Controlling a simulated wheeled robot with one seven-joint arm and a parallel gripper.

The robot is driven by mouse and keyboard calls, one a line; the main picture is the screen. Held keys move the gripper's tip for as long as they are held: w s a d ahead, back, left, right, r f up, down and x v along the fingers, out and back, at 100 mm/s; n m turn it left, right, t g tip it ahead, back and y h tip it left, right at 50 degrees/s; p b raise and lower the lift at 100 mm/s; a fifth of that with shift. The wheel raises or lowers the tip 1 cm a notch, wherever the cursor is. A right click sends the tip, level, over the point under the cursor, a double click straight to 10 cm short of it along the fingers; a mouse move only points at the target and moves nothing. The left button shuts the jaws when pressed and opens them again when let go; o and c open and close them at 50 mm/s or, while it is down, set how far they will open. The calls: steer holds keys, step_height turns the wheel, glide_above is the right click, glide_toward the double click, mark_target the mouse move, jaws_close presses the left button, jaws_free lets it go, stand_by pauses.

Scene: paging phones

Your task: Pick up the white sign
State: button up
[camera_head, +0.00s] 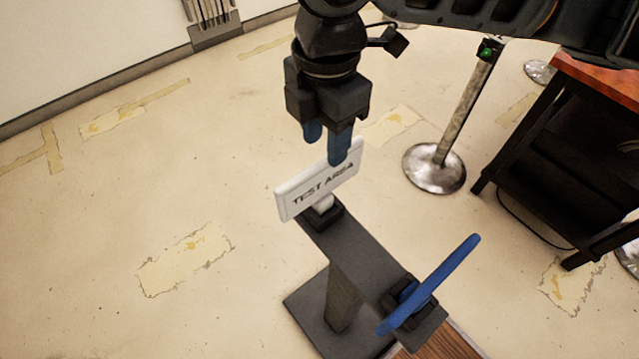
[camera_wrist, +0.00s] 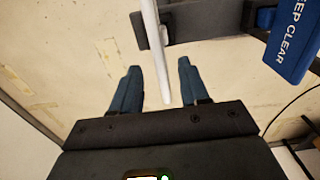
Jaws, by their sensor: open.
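The white sign (camera_head: 318,186) reads "TEST AREA" and stands upright in a black holder at the far end of a dark grey stand. My gripper (camera_head: 326,146) points down just above the sign, its blue fingers apart. One finger overlaps the sign's upper edge in the head view, and contact cannot be told. In the wrist view the white sign (camera_wrist: 154,50) shows edge-on as a thin strip. Its near end reaches between the two open fingers of my gripper (camera_wrist: 155,88), closer to the right finger. Nothing is held.
A blue sign (camera_head: 430,285) stands in the near holder of the grey stand (camera_head: 352,252); it reads "EEP CLEAR" in the wrist view. A metal post (camera_head: 447,150) with a round base and a dark table (camera_head: 560,135) stand to the right. Floor at left is clear.

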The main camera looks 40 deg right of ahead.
mark_target(322, 161)
steer(key=shift+w+a+f, duration=0.1)
steer(key=shift+f, duration=1.35)
steer(key=shift+w+a+f, duration=0.1)
steer(key=shift+f, duration=1.3)
steer(key=shift+f, duration=0.25)
steer(key=shift+c, duration=0.4)
jaws_close()
